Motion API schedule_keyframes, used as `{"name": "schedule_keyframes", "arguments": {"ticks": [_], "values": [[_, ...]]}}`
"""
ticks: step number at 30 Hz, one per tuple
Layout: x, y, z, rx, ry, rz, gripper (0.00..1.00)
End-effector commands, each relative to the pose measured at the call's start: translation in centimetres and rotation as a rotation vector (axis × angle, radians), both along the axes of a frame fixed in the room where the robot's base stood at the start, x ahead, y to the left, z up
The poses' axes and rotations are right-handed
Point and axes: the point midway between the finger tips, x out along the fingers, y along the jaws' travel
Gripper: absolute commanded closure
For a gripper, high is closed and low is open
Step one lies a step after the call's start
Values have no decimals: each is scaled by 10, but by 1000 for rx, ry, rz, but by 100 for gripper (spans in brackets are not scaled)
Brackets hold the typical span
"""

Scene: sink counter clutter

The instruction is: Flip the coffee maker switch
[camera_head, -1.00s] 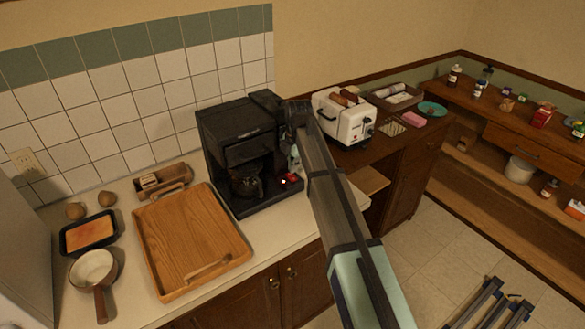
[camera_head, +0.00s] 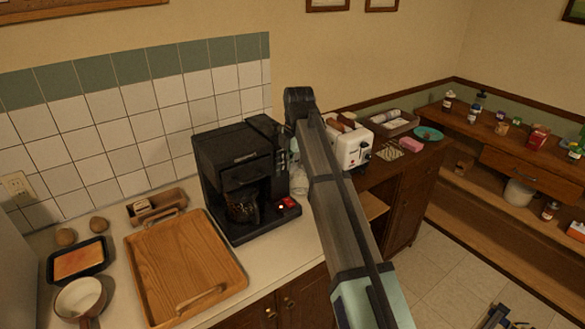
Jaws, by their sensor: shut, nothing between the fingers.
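The black coffee maker (camera_head: 233,160) stands on the counter against the tiled wall, with a glass carafe (camera_head: 242,208) inside. Its red switch (camera_head: 289,203) sits on the base at the front right and looks lit. My arm (camera_head: 335,195) reaches up from the bottom right and bends over just right of the machine. My gripper (camera_head: 282,188) seems to be the dark shape at the machine's right side, shut and empty, close above the switch. It blends with the black housing, so I cannot tell whether the fingertips touch the switch.
A wooden tray (camera_head: 145,262), a black pan (camera_head: 51,267) and a small pot (camera_head: 64,306) lie to the left. A white toaster (camera_head: 351,150) stands right of my arm. Floor shows at lower right.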

Motion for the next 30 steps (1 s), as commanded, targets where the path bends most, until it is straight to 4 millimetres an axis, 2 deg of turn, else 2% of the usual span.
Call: {"name": "schedule_keyframes", "arguments": {"ticks": [17, 30], "values": [[10, 8, -1, 0, -1, 0, 100], [10, 8, 1, -1, 1, 0, 100]]}}
